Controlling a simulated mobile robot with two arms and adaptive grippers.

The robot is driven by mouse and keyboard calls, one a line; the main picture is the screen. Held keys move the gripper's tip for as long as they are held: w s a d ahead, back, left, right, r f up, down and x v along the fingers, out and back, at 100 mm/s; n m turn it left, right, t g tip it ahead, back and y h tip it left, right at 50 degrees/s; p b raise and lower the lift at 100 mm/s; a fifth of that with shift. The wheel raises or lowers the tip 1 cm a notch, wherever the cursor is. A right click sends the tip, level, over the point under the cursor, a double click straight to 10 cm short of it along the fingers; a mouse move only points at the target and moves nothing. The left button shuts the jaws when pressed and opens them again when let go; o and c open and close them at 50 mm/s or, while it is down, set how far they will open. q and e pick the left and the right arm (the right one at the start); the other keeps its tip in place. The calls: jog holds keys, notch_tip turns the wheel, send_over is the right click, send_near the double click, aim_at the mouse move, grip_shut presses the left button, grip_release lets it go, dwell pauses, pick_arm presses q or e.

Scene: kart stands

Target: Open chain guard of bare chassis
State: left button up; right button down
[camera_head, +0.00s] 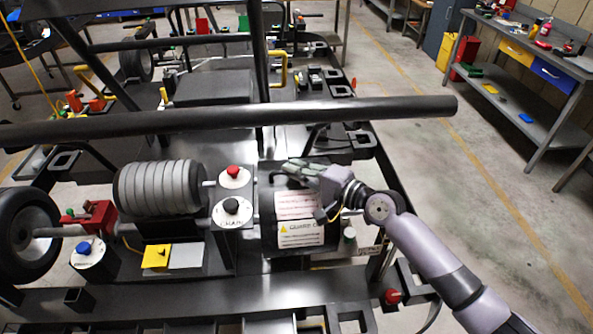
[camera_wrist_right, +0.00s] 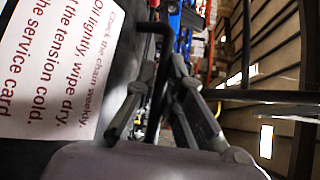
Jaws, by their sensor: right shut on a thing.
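The chain guard (camera_head: 268,205) is a dark cover on the chassis in the middle of the head view. It bears a white label with red text (camera_head: 296,205), also large at left in the right wrist view (camera_wrist_right: 55,65). Below that label is a yellow-and-white "GUARD" label (camera_head: 300,235). My right gripper (camera_head: 293,170) is at the top of the guard, its arm coming from the lower right. In the right wrist view its fingers (camera_wrist_right: 163,75) are shut around a thin dark handle bar (camera_wrist_right: 153,45) beside the label. My left gripper is not in view.
A long black tube (camera_head: 230,118) crosses above the chassis, just beyond my gripper. A ribbed grey cylinder (camera_head: 160,188), a red knob (camera_head: 233,170) and a black knob (camera_head: 231,206) stand left of the guard. Open floor (camera_head: 490,190) lies at right, before a workbench (camera_head: 545,60).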

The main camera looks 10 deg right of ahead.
dwell(0.6)
jog(key=w+r, duration=0.1)
jog(key=w, duration=0.1)
jog(key=w+r, duration=0.1)
jog(key=w, duration=0.1)
jog(key=w+r+b, duration=0.1)
jog(key=w+r, duration=0.1)
jog(key=shift+w+r, duration=0.1)
jog(key=shift+w, duration=0.05)
jog(key=shift+m+g+h, duration=0.3)
jog(key=shift+m+g, duration=0.1)
jog(key=w, duration=0.1)
jog(key=w+r+p, duration=0.1)
jog(key=w+p, duration=0.1)
jog(key=w, duration=0.1)
jog(key=shift+r, duration=0.3)
jog(key=c, duration=2)
grip_release()
jog(key=shift+o, duration=0.2)
